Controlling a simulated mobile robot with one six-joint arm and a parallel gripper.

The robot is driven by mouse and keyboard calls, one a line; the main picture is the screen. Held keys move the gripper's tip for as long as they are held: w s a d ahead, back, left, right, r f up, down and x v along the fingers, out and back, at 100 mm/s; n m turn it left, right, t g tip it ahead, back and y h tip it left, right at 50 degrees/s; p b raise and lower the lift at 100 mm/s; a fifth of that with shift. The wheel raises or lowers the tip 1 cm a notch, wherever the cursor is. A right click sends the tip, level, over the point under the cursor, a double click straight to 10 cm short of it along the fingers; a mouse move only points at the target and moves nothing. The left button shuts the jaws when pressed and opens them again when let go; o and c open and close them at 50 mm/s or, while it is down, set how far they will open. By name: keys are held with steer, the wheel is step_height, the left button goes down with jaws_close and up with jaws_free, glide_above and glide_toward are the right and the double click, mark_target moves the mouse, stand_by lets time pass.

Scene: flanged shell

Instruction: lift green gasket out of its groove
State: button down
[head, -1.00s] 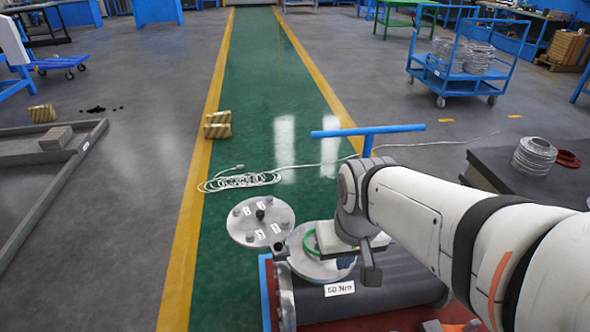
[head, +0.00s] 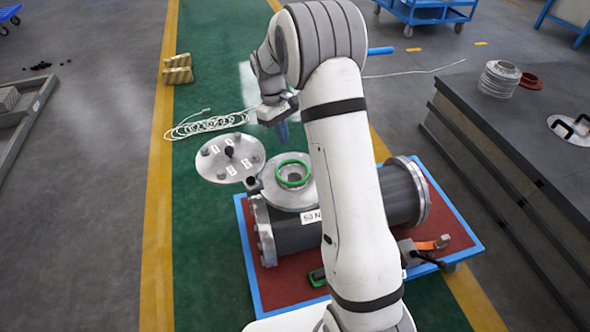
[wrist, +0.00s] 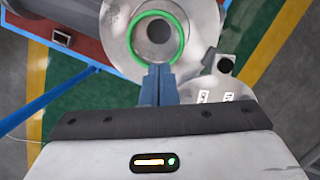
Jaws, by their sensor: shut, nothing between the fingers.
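The green gasket (head: 279,178) lies as a ring on the pale round flange (head: 292,203), around its central opening. Whether it sits fully down in its groove cannot be told. The flange tops the dark grey shell (head: 385,197). My gripper (head: 283,138) is above and behind the flange in the head view, apart from the gasket, with its blue fingers shut and empty. In the wrist view the fingertips (wrist: 158,68) show just below the near edge of the gasket (wrist: 181,40), and the flange (wrist: 117,30) surrounds it.
A round bolted cover (head: 215,172) with white labels lies left of the flange. The shell rests on a red, blue-edged platform (head: 285,291). A dark bench (head: 500,150) stands at right, and a coiled white cable (head: 190,130) lies on the green floor lane behind.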

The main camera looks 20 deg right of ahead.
mark_target(300, 180)
steer(key=x, duration=0.4)
steer(key=w+b+x, duration=0.1)
steer(key=x, duration=0.7)
steer(key=shift+w+f+b, duration=0.3)
steer(key=shift+w+b, duration=0.05)
steer(key=s+d, duration=0.1)
steer(key=s, duration=0.1)
steer(key=shift+s+d, duration=0.6)
steer(key=shift+s, duration=0.15)
